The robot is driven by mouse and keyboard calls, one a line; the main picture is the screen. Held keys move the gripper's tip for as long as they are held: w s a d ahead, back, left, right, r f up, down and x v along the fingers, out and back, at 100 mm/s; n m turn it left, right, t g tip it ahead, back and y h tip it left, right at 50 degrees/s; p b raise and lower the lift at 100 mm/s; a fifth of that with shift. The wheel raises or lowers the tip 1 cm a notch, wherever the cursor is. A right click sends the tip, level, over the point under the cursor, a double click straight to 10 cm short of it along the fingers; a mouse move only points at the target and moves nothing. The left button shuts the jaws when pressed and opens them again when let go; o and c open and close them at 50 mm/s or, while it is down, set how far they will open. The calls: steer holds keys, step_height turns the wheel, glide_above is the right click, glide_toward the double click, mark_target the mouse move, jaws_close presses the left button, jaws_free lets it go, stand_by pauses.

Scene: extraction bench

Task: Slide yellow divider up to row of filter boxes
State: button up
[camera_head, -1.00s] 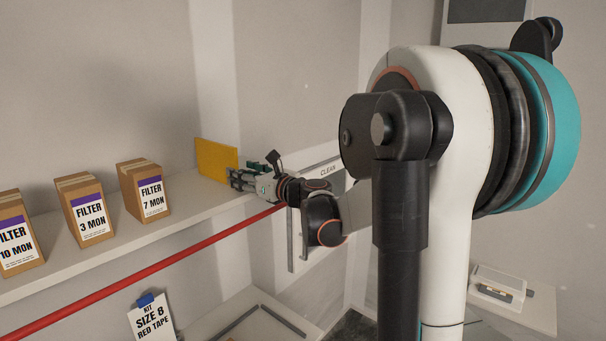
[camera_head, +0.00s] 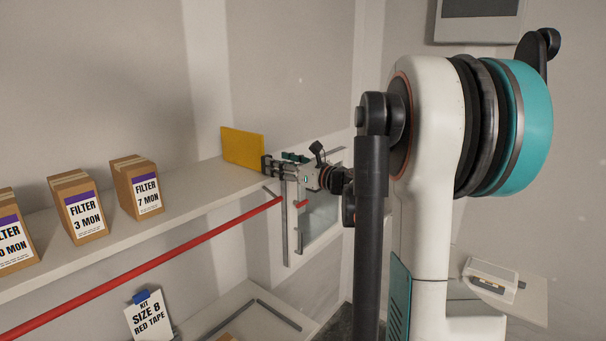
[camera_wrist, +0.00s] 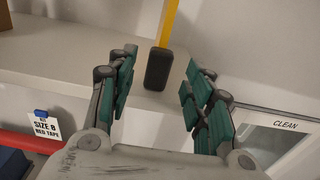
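The yellow divider (camera_head: 243,147) stands upright on the shelf, to the right of the filter boxes with a clear gap between. In the wrist view its thin yellow edge (camera_wrist: 168,22) rises behind a dark block (camera_wrist: 158,68) at its near end. My gripper (camera_head: 266,166) is at the divider's right lower end. In the wrist view my gripper (camera_wrist: 160,72) has its green-padded fingers apart on either side of the dark block, with visible gaps. The row holds FILTER 7 MON (camera_head: 137,187), FILTER 3 MON (camera_head: 78,207) and a box cut off at the left edge (camera_head: 14,236).
The pale shelf (camera_head: 190,192) is bare between the boxes and the divider. A red bar (camera_head: 150,266) runs below its front edge. A CLEAN panel (camera_wrist: 275,130) is to the right of my gripper.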

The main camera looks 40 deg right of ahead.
steer(key=s+d+b, duration=0.1)
steer(key=s, duration=0.6)
steer(key=shift+s, duration=0.25)
